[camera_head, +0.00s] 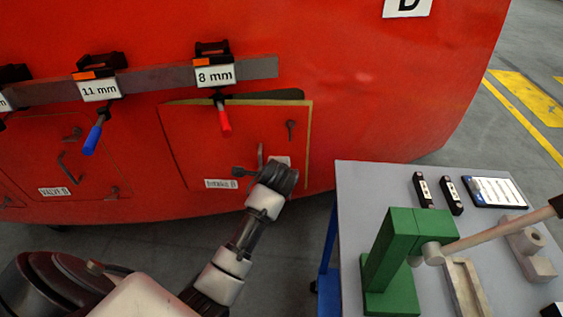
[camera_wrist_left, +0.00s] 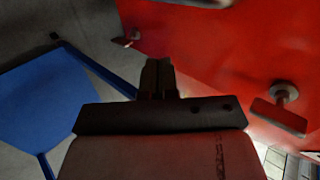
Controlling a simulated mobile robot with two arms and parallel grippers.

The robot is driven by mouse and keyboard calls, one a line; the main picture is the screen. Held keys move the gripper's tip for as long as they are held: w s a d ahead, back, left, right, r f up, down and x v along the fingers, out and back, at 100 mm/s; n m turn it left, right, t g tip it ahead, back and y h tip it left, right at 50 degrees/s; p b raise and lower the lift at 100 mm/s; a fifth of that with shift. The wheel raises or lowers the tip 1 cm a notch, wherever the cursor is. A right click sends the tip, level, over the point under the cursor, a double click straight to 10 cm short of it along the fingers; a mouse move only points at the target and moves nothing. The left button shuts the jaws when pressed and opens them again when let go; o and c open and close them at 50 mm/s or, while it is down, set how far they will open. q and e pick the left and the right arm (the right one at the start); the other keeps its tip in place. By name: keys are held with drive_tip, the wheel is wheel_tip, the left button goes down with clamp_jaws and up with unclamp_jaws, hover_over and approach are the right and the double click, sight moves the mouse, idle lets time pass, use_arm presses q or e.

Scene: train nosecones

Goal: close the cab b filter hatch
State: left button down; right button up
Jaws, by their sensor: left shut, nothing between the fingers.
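The red hatch (camera_head: 215,140) on the red nosecone has a small label (camera_head: 221,184), too small to read surely, at its lower edge. It stands a little ajar, with a dark gap along its top and a tan edge on its right side. One latch handle (camera_head: 291,127) is at its upper right and another (camera_head: 243,171) at its lower middle. My left gripper (camera_head: 261,157) is shut and empty in front of the hatch's lower right part. In the left wrist view its shut fingers (camera_wrist_left: 158,78) point along the red surface, between two latch handles (camera_wrist_left: 283,108). Contact cannot be told.
A rail with hanging tools labelled 11 mm (camera_head: 98,89) and 8 mm (camera_head: 214,75) crosses above the hatch. A second hatch (camera_head: 45,150) labelled Valve B is at left. A grey-topped table (camera_head: 360,185) with a green block (camera_head: 395,250) stands at right.

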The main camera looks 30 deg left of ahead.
use_arm(q)
drive_tip(key=w+a+f, duration=0.2)
drive_tip(key=w+a, duration=0.1)
drive_tip(key=w, duration=0.3)
drive_tip(key=shift+a, duration=0.2)
